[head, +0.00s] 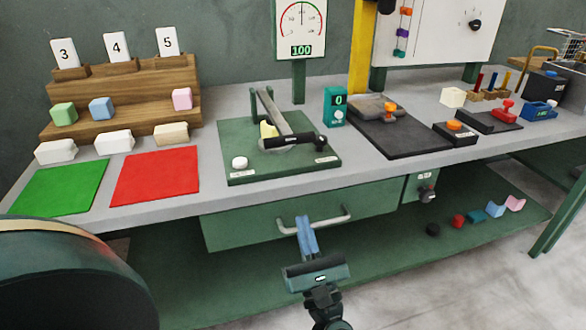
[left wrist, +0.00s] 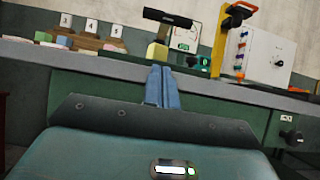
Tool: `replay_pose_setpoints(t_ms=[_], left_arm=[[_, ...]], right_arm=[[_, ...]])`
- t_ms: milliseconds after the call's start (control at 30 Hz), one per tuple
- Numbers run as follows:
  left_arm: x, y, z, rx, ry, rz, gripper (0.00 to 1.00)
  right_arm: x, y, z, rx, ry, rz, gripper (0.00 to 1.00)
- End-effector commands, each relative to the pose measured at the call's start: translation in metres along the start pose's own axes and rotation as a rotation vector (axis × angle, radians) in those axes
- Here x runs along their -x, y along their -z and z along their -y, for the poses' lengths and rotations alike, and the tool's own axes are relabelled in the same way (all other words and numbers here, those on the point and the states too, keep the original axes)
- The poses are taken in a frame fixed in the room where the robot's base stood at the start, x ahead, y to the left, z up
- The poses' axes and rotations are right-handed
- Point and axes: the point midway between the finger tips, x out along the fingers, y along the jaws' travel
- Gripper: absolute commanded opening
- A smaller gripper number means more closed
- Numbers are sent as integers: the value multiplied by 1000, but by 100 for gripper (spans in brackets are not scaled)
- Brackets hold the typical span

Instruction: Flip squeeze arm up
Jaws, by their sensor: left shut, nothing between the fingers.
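The squeeze arm (head: 273,110) is a grey bar on the green press board (head: 240,140). It slopes down toward me to a black cross handle (head: 290,141). A yellow foam block (head: 268,130) sits beside the bar, partly hidden. My left gripper (head: 307,222) has blue fingers, shut with nothing between them, below the bench top and in front of the drawer. In the left wrist view the blue fingers (left wrist: 162,85) point toward the bench edge. The black handle (left wrist: 172,18) shows above them, apart from the fingertips. My right gripper is not in view.
The drawer handle (head: 312,222) overlaps my fingers in the head view; I cannot tell whether they touch. A teal counter box (head: 335,106) stands right of the press. Red (head: 155,176) and green (head: 58,188) mats lie left. A gauge (head: 300,28) stands behind.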

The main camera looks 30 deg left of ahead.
Motion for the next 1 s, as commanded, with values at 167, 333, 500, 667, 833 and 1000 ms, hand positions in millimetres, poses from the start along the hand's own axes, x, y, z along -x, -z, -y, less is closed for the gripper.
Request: replay_pose_setpoints(t_ms=[167, 333, 500, 667, 833, 1000], left_arm=[[-15, -2, 0, -1, -1, 2, 0], [-49, -3, 0, -1, -1, 5, 0], [-86, -3, 0, -1, -1, 4, 0], [-112, -13, 0, -1, 0, 2, 0], [-125, -25, 0, -2, 1, 2, 0], [-129, -29, 0, -2, 1, 1, 0]], right_arm=[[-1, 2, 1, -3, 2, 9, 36], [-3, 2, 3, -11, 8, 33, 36], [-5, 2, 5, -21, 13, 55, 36], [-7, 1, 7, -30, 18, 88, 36], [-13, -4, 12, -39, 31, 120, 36], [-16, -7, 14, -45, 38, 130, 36]])
